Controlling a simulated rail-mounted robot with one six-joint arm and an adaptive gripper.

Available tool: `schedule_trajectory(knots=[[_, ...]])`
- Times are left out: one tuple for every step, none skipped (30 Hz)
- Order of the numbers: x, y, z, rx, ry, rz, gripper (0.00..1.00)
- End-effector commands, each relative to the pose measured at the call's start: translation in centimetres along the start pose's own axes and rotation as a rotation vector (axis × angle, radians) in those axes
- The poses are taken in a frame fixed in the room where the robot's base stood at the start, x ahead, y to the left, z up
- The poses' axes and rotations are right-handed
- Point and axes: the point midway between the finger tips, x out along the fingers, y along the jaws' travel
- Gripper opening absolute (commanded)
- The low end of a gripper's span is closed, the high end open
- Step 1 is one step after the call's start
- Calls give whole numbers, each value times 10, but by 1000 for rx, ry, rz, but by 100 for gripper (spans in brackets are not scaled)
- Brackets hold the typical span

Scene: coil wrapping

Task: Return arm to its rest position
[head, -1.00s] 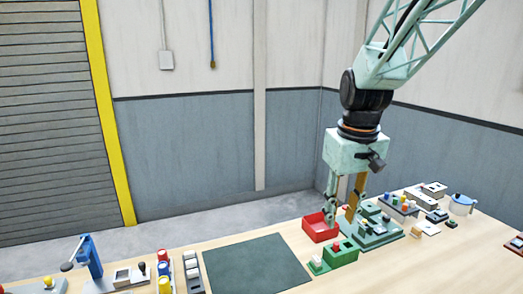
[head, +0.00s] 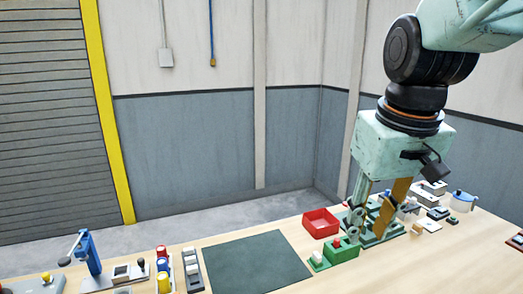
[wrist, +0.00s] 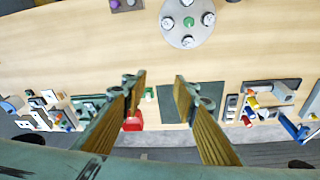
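My gripper (head: 372,222) hangs from my arm at the right of the head view, fingers pointing down. It appears in front of the green fixture (head: 372,240), to the right of the red open tray (head: 321,224). In the wrist view my gripper (wrist: 158,82) has its two wooden-faced fingers well apart, with nothing between them. The red tray shows partly behind the left finger there (wrist: 136,125). The gap between the fingertips and the table cannot be judged exactly.
A dark green mat (head: 258,264) lies mid-table. A green block with buttons (head: 335,254) stands beside it. A blue-handled device (head: 90,254) and coloured cylinders (head: 162,268) are at left. A blue-lidded pot (head: 460,199) is at right. A grey disc (wrist: 187,35) shows in the wrist view.

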Motion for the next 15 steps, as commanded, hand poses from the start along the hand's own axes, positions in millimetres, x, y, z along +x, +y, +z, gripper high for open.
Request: schedule_trajectory(knots=[[-3, -1, 8, 5, 7, 1, 27], [-5, -2, 12, 8, 10, 1, 27], [-7, -2, 18, 12, 13, 2, 27], [-8, -3, 23, 15, 16, 2, 27], [-10, -4, 27, 18, 19, 2, 27], [-12, -4, 33, 21, 23, 3, 27], [-13, -5, 37, 24, 25, 3, 27], [-14, -5, 42, 28, 28, 3, 27], [-16, -6, 48, 32, 31, 4, 27], [-17, -7, 53, 35, 34, 4, 27], [-18, -7, 57, 39, 37, 4, 27], [-20, -8, 63, 43, 40, 4, 27], [-20, -9, 68, 45, 43, 5, 27], [-22, -9, 73, 48, 46, 5, 27], [-23, -10, 78, 52, 49, 5, 27]])
